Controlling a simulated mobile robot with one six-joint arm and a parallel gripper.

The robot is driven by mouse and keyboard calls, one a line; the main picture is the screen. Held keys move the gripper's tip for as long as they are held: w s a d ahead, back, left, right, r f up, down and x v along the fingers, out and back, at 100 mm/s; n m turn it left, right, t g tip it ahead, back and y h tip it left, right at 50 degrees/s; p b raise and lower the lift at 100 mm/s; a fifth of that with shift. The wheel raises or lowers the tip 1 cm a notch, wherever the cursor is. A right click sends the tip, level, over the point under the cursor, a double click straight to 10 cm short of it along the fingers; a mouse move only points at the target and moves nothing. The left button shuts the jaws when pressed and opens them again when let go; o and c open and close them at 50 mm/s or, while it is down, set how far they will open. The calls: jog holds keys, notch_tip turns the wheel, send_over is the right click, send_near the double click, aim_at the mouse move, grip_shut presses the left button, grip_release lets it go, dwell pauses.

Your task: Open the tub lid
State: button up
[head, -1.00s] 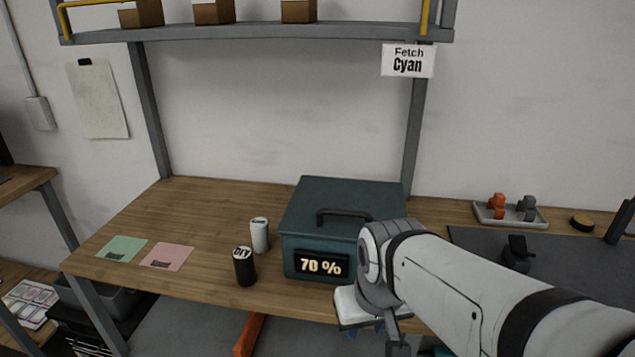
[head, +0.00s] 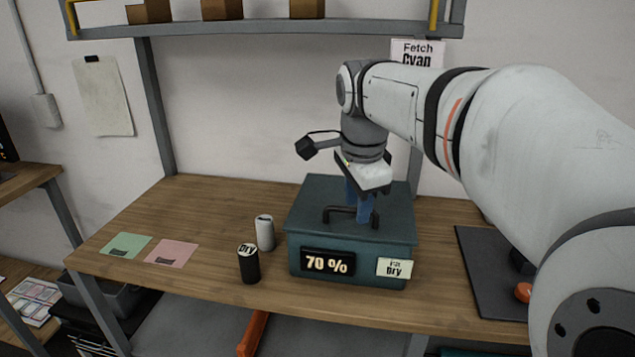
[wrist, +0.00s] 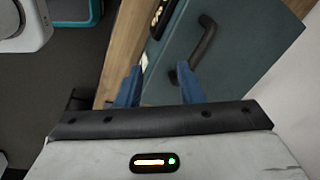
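The teal tub (head: 345,245) stands on the wooden bench, its lid (head: 310,197) closed flat on top. A dark bar handle (head: 337,210) rises from the lid; it also shows in the wrist view (wrist: 207,42). My gripper (head: 361,212) points down above the lid, by the right part of the handle. In the wrist view its two blue fingers (wrist: 158,72) are spread apart with nothing clearly between them. The right finger overlaps the near end of the handle, and I cannot tell whether it touches. The tub's front carries a "70 %" display (head: 327,263) and a "Dry" label (head: 394,268).
A black "Dry" canister (head: 248,265) and a white canister (head: 265,233) stand left of the tub. Green (head: 126,246) and pink (head: 171,254) cards lie further left. A dark mat (head: 488,275) is at right. A shelf (head: 270,28) hangs above. The bench's left part is mostly clear.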

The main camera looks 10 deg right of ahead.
aim_at(348, 210)
jog(key=w+r+m, duration=0.4)
jog(key=w+m, duration=0.1)
jog(key=m, duration=0.1)
jog(key=f, duration=0.5)
jog(key=f+b, duration=0.1)
jog(key=f, duration=0.1)
jog(key=shift+w+f, duration=0.25)
jog(key=shift+w, duration=0.15)
jog(key=shift+c, duration=0.5)
grip_shut()
